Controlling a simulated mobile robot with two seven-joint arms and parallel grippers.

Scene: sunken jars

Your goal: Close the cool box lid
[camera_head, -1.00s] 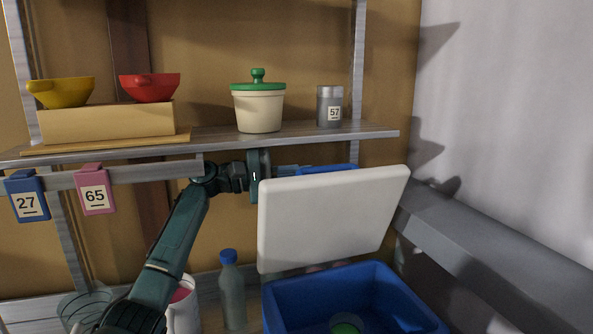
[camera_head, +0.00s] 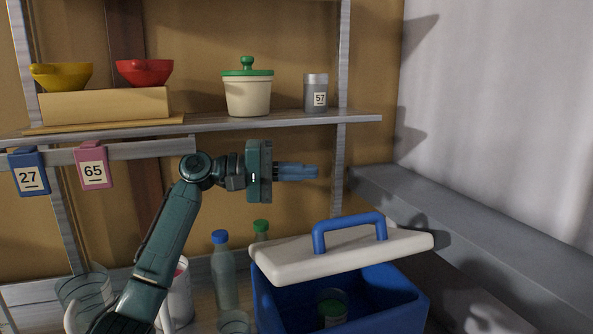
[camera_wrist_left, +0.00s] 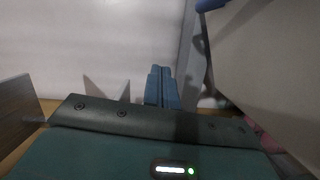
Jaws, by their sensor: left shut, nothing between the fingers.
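The cool box (camera_head: 340,308) is a blue open-topped box at the lower right of the head view. Its white lid (camera_head: 290,258), with a blue handle (camera_head: 348,228) on top, is partly lowered. A gap below its near edge shows the inside, where a green-topped jar (camera_head: 332,312) stands. My left gripper (camera_head: 316,172) is shut and empty, above the lid and apart from the handle. In the left wrist view its fingers (camera_wrist_left: 162,78) are together, with the pale lid (camera_wrist_left: 270,55) at the right. My right gripper is out of view.
A shelf (camera_head: 290,119) above the arm holds bowls, a green-lidded pot (camera_head: 247,95) and a grey canister (camera_head: 316,95). Bottles (camera_head: 224,275) stand left of the box. A grey ledge (camera_head: 460,235) runs along the right wall.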

